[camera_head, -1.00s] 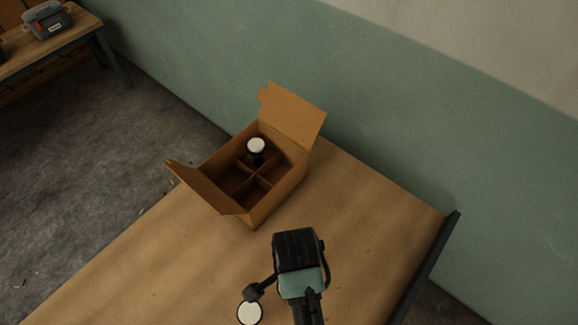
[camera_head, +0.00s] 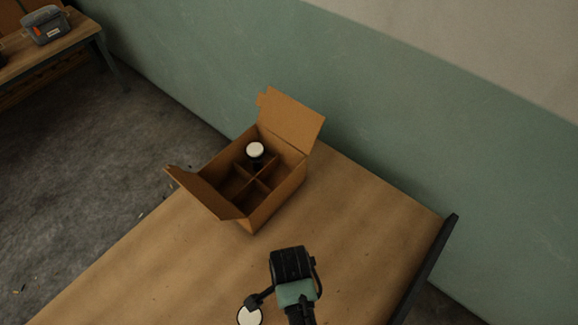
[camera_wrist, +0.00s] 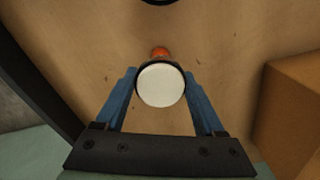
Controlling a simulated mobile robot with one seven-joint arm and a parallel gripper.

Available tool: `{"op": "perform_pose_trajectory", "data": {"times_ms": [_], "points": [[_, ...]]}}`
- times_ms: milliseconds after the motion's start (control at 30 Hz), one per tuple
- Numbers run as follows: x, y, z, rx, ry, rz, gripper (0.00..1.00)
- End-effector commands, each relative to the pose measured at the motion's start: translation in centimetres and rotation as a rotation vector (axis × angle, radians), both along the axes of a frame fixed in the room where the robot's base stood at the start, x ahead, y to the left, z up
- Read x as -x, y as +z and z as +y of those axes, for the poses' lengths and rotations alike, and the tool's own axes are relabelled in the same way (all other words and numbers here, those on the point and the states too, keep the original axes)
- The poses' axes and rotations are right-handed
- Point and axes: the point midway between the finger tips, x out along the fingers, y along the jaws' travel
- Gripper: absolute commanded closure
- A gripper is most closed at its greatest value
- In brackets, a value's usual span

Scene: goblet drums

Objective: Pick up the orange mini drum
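The orange mini drum (camera_wrist: 160,86) is in the wrist view with its round white head toward the camera and a bit of orange body showing just beyond the head's dark rim. The rest of its body is hidden under the head. My gripper (camera_wrist: 160,78) has its two blue fingers apart, one on each side of the drum, with narrow or no visible gaps. I cannot tell whether they touch it. A white drum head (camera_head: 249,316) shows at the bottom edge of the head view, beside my dark arm.
An open cardboard box (camera_head: 272,207) with dividers stands on the wooden table (camera_head: 180,262). A white-topped dark drum (camera_head: 255,150) is in its back compartment. A dark round edge (camera_wrist: 158,2) shows at the top of the wrist view. The table between the box and my arm is clear.

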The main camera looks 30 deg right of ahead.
Motion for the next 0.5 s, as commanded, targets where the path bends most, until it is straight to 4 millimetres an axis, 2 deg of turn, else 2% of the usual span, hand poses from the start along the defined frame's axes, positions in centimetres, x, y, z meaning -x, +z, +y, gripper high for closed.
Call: {"op": "perform_pose_trajectory", "data": {"times_ms": [33, 300, 500], "points": [[-0.01, 0.02, 0.0, 0.0, 0.0, 0.0, 0.4], [0.0, 0.02, 0.0, 0.0, 0.0, 0.0, 0.88], [-0.02, 0.08, -0.01, 0.0, 0.0, -0.001, 0.88]]}}
